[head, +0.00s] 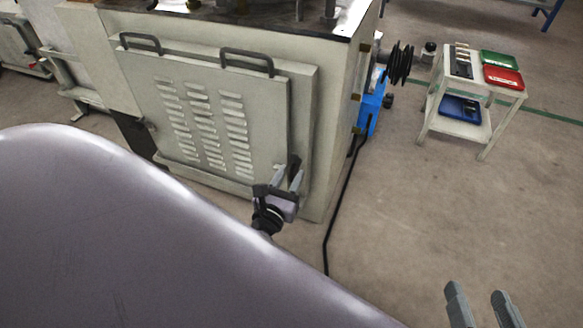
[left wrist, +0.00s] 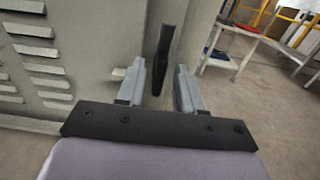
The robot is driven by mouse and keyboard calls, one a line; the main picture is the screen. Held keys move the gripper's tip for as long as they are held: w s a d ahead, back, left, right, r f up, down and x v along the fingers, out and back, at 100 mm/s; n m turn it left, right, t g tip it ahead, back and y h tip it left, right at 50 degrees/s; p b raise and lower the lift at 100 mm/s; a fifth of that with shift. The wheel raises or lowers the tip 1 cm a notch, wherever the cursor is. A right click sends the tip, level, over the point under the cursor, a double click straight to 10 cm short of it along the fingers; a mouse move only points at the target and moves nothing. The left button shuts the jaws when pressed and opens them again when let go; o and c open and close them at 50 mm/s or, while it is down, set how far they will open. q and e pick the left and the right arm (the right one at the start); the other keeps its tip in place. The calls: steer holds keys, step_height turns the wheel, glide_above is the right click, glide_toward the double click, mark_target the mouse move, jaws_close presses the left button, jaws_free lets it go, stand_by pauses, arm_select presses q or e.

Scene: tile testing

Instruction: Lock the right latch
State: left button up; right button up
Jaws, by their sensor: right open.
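The right latch (head: 294,165) is a black lever at the lower right edge of the grey louvred panel (head: 188,120). In the left wrist view the latch (left wrist: 163,50) stands nearly upright, slightly tilted, in line with the gap between my finger tips. My left gripper (head: 287,178) is open at the latch, with one finger on either side of its line; I cannot tell whether either touches it. In the left wrist view its fingers (left wrist: 160,85) are clearly apart. My right gripper (head: 484,292) is open and empty at the bottom right, over the floor.
The panel has two black handles (head: 247,62) on top and sits on a large machine cabinet (head: 340,100). A black cable (head: 343,205) runs down to the floor. A white cart (head: 470,110) with coloured trays stands at the right. The floor between is clear.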

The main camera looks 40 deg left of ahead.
arm_select(q)
steer(key=shift+w, duration=0.15)
arm_select(e)
steer(key=shift+w+a, duration=0.15)
steer(key=shift+w, duration=0.15)
arm_select(q)
jaws_close()
arm_select(e)
steer(key=shift+r, duration=0.15)
arm_select(q)
steer(key=shift+a+f+n+b, duration=0.1)
steer(key=shift+n+b, duration=0.55)
steer(key=shift+n, duration=0.45)
steer(key=n, duration=0.5)
steer(key=n+b, duration=0.1)
steer(key=n, duration=0.9)
steer(key=shift+a+f+n, duration=0.2)
steer(key=shift+a+n, duration=0.1)
steer(key=shift+a, duration=0.1)
arm_select(e)
steer(key=shift+s+d+r+n+t+h, duration=0.1)
steer(key=shift+s+d+n+t+h, duration=0.25)
steer(key=shift+d+t, duration=0.3)
